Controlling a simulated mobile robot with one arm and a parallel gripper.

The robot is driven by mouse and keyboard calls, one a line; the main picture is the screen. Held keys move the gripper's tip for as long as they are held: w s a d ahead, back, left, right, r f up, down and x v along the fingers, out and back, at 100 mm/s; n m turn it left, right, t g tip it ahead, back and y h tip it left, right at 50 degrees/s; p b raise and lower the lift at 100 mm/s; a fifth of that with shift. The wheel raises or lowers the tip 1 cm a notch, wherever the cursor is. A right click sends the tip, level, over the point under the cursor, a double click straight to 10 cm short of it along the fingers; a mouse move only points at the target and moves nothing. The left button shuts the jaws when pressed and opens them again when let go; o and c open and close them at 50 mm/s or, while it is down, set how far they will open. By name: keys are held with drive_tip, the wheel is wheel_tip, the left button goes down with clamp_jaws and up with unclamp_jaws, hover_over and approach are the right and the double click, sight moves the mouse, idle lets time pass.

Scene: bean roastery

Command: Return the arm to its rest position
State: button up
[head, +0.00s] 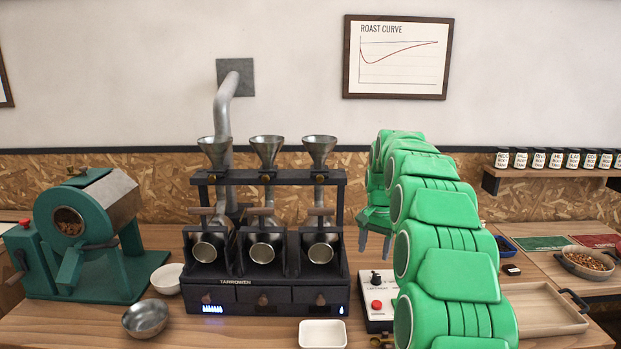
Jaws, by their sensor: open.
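My green arm rises from the lower right of the head view and bends over toward the back of the counter. My gripper (375,243) hangs fingers-down just right of the three-barrel roaster (266,295), above the counter behind the small control box. Its two dark grey fingers are apart, with nothing seen between them. The arm hides part of the counter and wall behind it.
A control box (379,325) with a red button stands below my gripper. A white rectangular dish (321,334), a metal bowl (145,318) and a green drum roaster (85,245) are to the left. A wooden tray (570,323) lies right of my arm.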

drive_tip(key=s+a+r+n, duration=0.1)
drive_tip(key=s+r, duration=0.2)
drive_tip(key=s, duration=0.6)
drive_tip(key=s+a+r+n, duration=0.1)
drive_tip(key=s+r+n, duration=0.1)
drive_tip(key=s, duration=0.7)
drive_tip(key=s+a+r+n, duration=0.1)
drive_tip(key=s+r, duration=0.2)
drive_tip(key=s, duration=0.6)
drive_tip(key=s+f+n, duration=0.1)
drive_tip(key=s+f, duration=0.2)
drive_tip(key=s, duration=1)
drive_tip(key=s+f+n+g, duration=0.1)
drive_tip(key=s+f, duration=0.2)
drive_tip(key=s, duration=1.1)
drive_tip(key=shift+s+h, duration=0.2)
drive_tip(key=shift+h, duration=0.1)
